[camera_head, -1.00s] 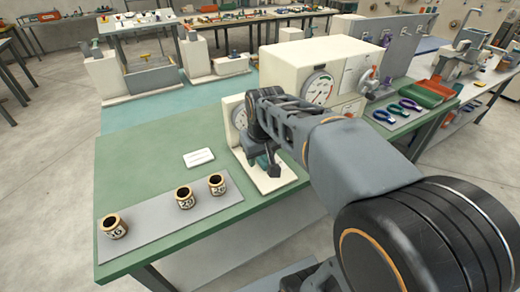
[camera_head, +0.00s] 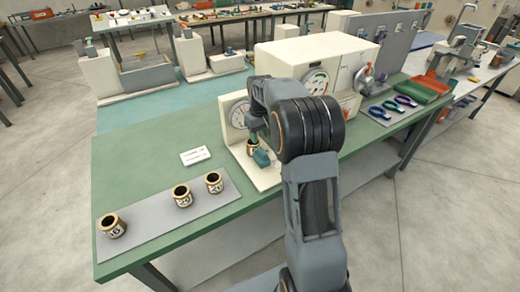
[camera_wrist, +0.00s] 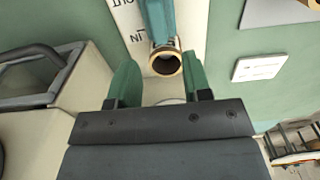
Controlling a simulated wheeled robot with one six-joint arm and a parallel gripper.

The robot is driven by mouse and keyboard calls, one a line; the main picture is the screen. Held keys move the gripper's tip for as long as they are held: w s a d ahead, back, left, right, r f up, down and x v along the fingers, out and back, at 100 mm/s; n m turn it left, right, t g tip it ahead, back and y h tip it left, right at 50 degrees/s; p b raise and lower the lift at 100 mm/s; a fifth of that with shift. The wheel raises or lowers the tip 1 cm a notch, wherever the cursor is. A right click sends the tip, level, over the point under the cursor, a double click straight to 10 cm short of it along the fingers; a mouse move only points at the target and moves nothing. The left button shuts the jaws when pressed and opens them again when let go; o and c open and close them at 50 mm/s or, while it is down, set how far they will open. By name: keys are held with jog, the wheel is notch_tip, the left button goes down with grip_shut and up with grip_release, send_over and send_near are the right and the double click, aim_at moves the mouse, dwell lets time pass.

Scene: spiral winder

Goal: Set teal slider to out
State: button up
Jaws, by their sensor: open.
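The teal slider (camera_head: 262,158) sits on the cream base (camera_head: 268,179) of the small dial gauge stand. In the wrist view the teal slider (camera_wrist: 158,18) runs in from the top edge, beside upside-down lettering that reads IN and, partly cut off, OUT. A brass-rimmed cup (camera_wrist: 165,64) is at its near end; the cup also shows in the head view (camera_head: 251,149). My gripper (camera_wrist: 160,66) is open, with one green finger on each side of the cup in the picture. I cannot tell whether the fingers touch anything. In the head view my arm partly covers the stand.
A white card (camera_head: 195,156) lies left of the stand. A large cream box with dials (camera_head: 290,55) stands behind.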

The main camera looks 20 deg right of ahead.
aim_at(260, 149)
jog(key=shift+f, duration=3.6)
grip_shut()
